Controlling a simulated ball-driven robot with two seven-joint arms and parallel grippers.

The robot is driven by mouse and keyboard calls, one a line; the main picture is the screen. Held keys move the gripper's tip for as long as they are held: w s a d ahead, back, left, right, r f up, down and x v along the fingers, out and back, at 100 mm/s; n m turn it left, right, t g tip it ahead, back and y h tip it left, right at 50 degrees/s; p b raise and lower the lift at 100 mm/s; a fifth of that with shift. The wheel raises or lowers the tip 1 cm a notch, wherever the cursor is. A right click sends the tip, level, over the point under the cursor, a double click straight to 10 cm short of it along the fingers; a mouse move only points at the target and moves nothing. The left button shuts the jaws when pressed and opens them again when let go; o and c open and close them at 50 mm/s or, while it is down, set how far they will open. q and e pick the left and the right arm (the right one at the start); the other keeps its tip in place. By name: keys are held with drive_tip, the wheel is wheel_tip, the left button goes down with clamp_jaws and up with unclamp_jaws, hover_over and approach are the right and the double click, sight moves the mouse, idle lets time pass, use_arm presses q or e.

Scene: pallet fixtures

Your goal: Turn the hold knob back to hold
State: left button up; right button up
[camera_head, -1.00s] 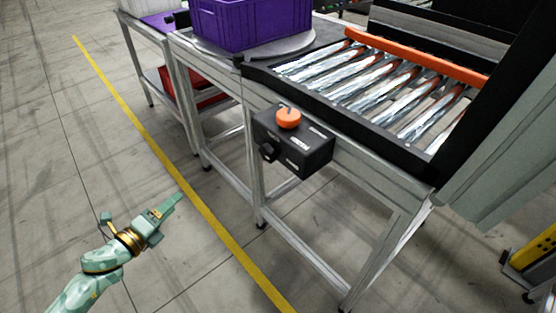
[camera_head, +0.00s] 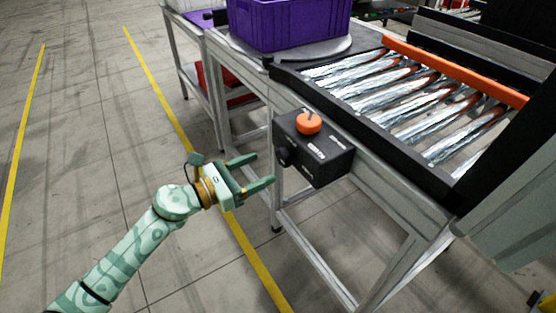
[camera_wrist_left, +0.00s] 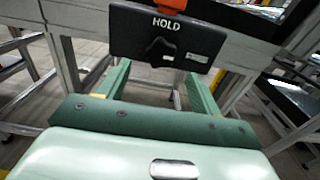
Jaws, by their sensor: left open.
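A black control box (camera_head: 322,158) is fixed to the side of the conveyor frame. In the left wrist view its face (camera_wrist_left: 200,42) bears the white word HOLD, with a black knob (camera_wrist_left: 160,48) under it. The black knob (camera_head: 284,156) also shows on the box's left face in the head view. The knob's exact angle is hard to read. An orange knob (camera_head: 309,123) sits on top of the box. My left gripper (camera_head: 264,169) is open and empty, its fingers pointing at the knob's face, short of it. My right gripper is not in view.
A roller conveyor (camera_head: 400,95) with black side rails is behind the box. A purple crate (camera_head: 290,22) stands on a grey round plate (camera_head: 335,50) at the back. Metal legs (camera_head: 278,195) stand below the box. The floor at left is clear, with yellow lines.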

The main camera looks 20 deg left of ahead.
sight(280, 159)
use_arm(q)
drive_tip(key=x, duration=0.6)
drive_tip(key=shift+w+d, duration=0.1)
drive_tip(key=shift+w, duration=0.05)
drive_tip(key=c, duration=1)
